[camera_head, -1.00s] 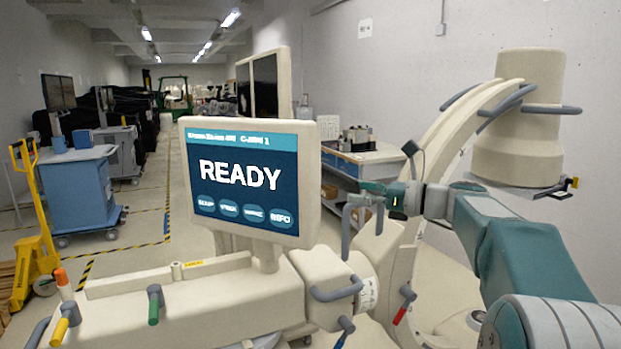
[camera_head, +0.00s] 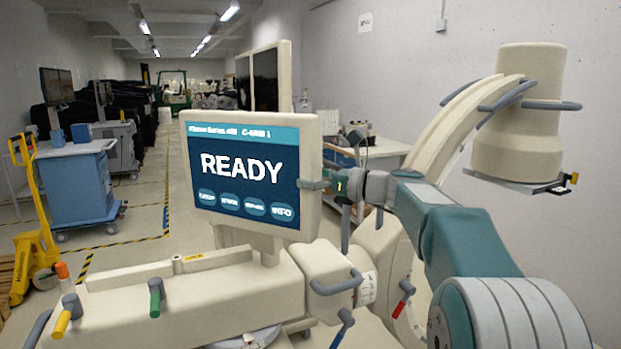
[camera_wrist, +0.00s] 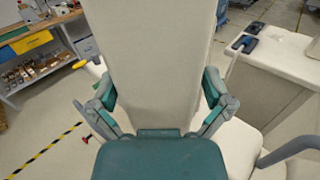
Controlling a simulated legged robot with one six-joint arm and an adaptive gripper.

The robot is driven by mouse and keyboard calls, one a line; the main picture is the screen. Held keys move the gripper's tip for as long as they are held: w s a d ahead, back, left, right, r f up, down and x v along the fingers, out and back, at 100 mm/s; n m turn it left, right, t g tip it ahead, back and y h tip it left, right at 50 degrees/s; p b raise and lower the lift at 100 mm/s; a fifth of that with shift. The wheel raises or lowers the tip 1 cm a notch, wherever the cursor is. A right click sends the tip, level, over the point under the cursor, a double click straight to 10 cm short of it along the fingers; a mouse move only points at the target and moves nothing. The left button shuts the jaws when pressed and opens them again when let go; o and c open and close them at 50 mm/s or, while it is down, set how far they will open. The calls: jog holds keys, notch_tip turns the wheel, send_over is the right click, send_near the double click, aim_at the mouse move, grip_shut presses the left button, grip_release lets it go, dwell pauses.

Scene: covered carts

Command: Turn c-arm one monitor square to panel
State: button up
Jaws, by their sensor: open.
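The C-arm one monitor (camera_head: 243,172) is a cream-framed screen reading READY, on a short post above the long cream console panel (camera_head: 190,300). Its screen faces my body camera, turned slightly off square to the view. My gripper (camera_head: 318,184) is at the monitor's right edge. In the wrist view my gripper (camera_wrist: 160,95) is open, with a finger on either side of the cream monitor housing (camera_wrist: 155,50). I cannot tell whether the fingers touch it. The far finger is hidden behind the monitor in the head view.
The cream C-arm (camera_head: 515,120) rises at the right, beyond my arm. Coloured levers and grey handles (camera_head: 155,300) stick out of the console. A shelf table (camera_head: 370,150) stands behind. A blue cart (camera_head: 78,185) and yellow pallet jack (camera_head: 35,235) stand left, beside a clear aisle.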

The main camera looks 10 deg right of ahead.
jog(key=shift+a, duration=0.1)
jog(key=c, duration=1)
jog(key=shift+o, duration=0.2)
